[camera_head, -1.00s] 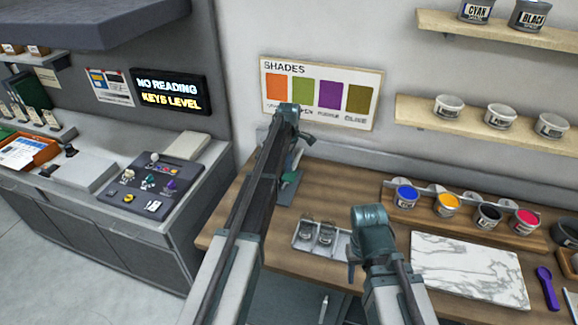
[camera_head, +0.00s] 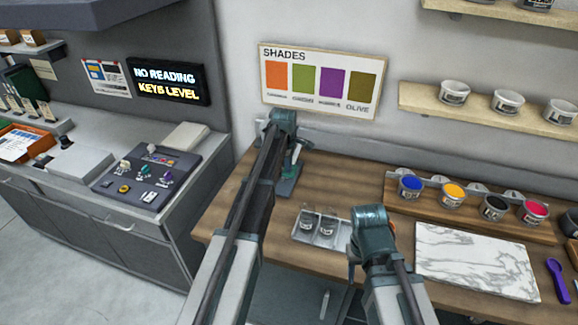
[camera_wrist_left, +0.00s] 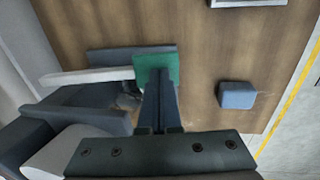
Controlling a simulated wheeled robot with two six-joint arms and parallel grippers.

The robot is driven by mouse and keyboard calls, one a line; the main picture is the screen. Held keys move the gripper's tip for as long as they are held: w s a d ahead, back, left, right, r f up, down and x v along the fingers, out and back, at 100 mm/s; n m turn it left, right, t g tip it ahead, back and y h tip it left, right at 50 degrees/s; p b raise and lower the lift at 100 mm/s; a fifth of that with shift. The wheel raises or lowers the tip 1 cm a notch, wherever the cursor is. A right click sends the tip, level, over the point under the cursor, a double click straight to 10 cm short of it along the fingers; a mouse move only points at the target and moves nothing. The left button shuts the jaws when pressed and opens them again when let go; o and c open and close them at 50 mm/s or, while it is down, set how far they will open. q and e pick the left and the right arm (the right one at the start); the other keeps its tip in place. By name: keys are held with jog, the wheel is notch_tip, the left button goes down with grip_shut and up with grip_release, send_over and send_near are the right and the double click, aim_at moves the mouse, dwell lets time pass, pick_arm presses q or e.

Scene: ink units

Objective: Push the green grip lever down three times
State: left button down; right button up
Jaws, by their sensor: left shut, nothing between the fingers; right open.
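The green grip (camera_wrist_left: 160,66) of the lever shows in the left wrist view, at the end of a pale bar (camera_wrist_left: 92,77) on a dark grey press-like device. My left gripper (camera_wrist_left: 158,92) is shut and empty. Its fingertips overlap the near edge of the green grip; I cannot tell whether they touch it.
A metal tray with small jars (camera_head: 318,228) stands between my arms. A marble slab (camera_head: 478,262) and a rack of colour pots (camera_head: 453,195) lie to the right. A blue-grey block (camera_wrist_left: 236,95) sits on the wood in the left wrist view. A shades board (camera_head: 320,80) hangs behind.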

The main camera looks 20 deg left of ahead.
aim_at(288, 175)
pick_arm(q)
notch_tip(288, 175, down, 5)
jog(key=t+b, duration=0.2)
jog(key=b, duration=0.2)
jog(key=shift+s+b, duration=0.1)
jog(key=shift+b, duration=0.25)
jog(key=shift+w+f+b, duration=0.2)
jog(key=shift+f+b, duration=0.25)
jog(key=shift+b, duration=0.1)
jog(key=shift+s+f, duration=0.1)
jog(key=shift+s, duration=0.05)
jog(key=shift+d+b, duration=0.1)
jog(key=shift+b, duration=0.2)
jog(key=shift+s, duration=0.1)
jog(key=shift+r+p, duration=0.55)
jog(key=shift+p, duration=0.25)
jog(key=s+p+v, duration=0.1)
jog(key=p+v, duration=1)
jog(key=v, duration=0.2)
jog(key=shift+s+a+f+p, duration=0.2)
jog(key=shift+s+f+p, duration=0.05)
jog(key=shift+s+p, duration=0.1)
